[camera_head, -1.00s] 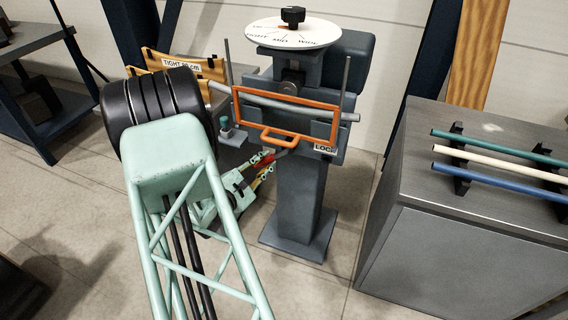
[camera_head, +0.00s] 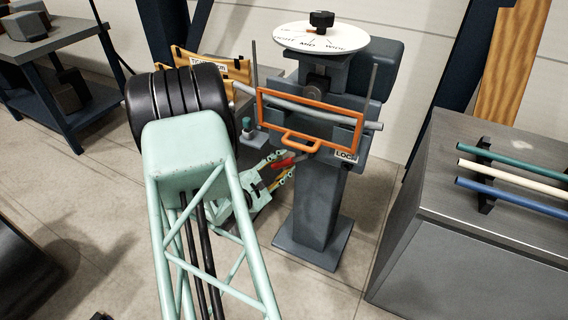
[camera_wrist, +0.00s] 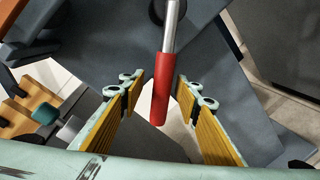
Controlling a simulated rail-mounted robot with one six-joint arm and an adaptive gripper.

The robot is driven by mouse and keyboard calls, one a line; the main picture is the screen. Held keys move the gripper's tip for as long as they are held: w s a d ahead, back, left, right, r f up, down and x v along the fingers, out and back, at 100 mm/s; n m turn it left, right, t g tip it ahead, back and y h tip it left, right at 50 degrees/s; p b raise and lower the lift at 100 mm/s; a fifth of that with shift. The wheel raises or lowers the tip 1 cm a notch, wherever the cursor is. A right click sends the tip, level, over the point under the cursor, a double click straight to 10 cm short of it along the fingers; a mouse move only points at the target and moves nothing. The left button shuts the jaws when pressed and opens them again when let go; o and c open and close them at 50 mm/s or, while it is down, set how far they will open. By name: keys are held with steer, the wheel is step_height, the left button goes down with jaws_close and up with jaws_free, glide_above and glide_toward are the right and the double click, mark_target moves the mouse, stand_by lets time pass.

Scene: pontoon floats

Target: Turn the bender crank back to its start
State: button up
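The bender (camera_head: 318,190) is a grey post machine with an orange frame and a dial on top. Its crank has a red grip (camera_head: 283,163) low on the front, left of the post. In the wrist view the red grip (camera_wrist: 160,98) hangs from a metal rod, its free end toward me. My gripper (camera_wrist: 160,84) is open, with one yellow-padded finger on each side of the grip and a visible gap on both sides. In the head view my gripper (camera_head: 279,167) is beside the post, partly hidden behind my arm.
A grey tube (camera_head: 373,126) lies across the bender behind the orange frame (camera_head: 310,119). A LOCK label (camera_head: 345,156) is below it. A cabinet (camera_head: 465,240) at right bears green, cream and blue rods. A yellow rack (camera_head: 235,68) and a workbench (camera_head: 65,50) are at left.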

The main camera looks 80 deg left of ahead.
steer(key=shift+s+d, duration=0.1)
steer(key=shift+d, duration=0.05)
steer(key=v, duration=1.1)
steer(key=shift+s+d, duration=0.2)
steer(key=shift+d, duration=0.05)
steer(key=shift+w+r, duration=0.1)
steer(key=shift+r, duration=0.05)
stand_by(0.7)
